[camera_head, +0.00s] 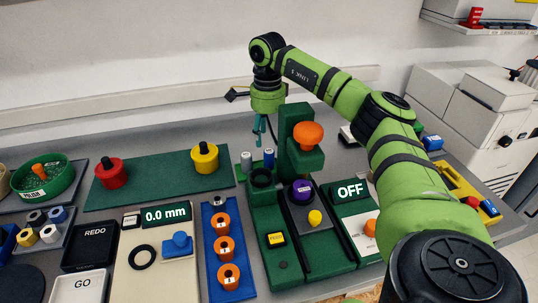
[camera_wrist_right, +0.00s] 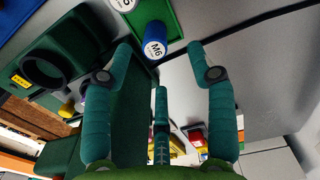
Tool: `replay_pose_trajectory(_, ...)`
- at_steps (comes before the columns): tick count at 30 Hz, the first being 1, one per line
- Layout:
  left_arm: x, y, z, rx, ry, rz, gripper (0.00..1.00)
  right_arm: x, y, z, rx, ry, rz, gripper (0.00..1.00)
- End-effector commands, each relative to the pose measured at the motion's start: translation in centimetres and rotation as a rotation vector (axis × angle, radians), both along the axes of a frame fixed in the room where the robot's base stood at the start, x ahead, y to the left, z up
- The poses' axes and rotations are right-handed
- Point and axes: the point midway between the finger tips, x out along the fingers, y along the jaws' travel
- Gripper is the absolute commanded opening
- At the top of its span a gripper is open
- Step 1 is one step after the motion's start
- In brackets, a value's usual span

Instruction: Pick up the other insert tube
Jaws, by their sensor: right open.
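Two small insert tubes stand side by side behind the green press: a grey-white one (camera_head: 246,161) and a blue one (camera_head: 268,158). In the right wrist view the blue tube (camera_wrist_right: 155,42) has a white top marked M6, and the white tube (camera_wrist_right: 122,4) is cut by the top edge. They stand on a green holder (camera_wrist_right: 180,15). My right gripper (camera_head: 262,128) hangs above and behind the tubes, its teal fingers apart and empty. In the wrist view its fingertips (camera_wrist_right: 160,60) are spread, with the blue tube showing between and beyond them. My left gripper is out of view.
The green press (camera_head: 303,160) with an orange knob stands just right of the tubes. A green mat (camera_head: 150,183) with red and yellow knobbed weights lies left. A blue rack (camera_head: 212,285) of orange spools is in front. Bare grey table (camera_head: 330,150) shows behind the press.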

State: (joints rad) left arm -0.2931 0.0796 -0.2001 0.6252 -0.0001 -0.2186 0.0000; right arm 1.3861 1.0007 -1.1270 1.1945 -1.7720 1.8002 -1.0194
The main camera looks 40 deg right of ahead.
Motion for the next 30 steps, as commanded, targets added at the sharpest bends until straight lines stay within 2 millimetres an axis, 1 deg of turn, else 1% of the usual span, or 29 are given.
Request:
replay_pose_trajectory(6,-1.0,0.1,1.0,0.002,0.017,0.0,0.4,-0.8,0.4,-2.9,-0.002,0.006,0.001,0.57)
replay_pose_trajectory(10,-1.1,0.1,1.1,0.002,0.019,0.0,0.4,-0.7,0.4,-4.5,-0.001,0.004,-0.001,0.57)
replay_pose_trajectory(14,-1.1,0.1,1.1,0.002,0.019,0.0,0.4,-0.7,0.4,-5.1,0.0,0.0,0.0,0.57)
replay_pose_trajectory(19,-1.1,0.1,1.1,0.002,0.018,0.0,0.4,-0.7,0.4,-5.1,0.0,0.0,0.0,0.57)
replay_pose_trajectory(20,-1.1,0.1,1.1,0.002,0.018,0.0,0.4,-0.7,0.4,-5.1,0.0,0.0,0.0,0.45)
replay_pose_trajectory(21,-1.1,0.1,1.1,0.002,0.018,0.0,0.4,-0.7,0.4,-5.1,0.0,0.0,0.0,0.29)
replay_pose_trajectory(23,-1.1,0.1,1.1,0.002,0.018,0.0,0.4,-0.7,0.4,-5.1,0.0,0.0,0.0,0.05)
replay_pose_trajectory(24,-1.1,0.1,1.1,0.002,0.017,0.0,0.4,-0.7,0.4,-5.1,0.0,0.0,0.0,0.0)
replay_pose_trajectory(30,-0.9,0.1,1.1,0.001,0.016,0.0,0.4,-0.7,0.4,-5.1,0.0,0.0,0.0,0.0)
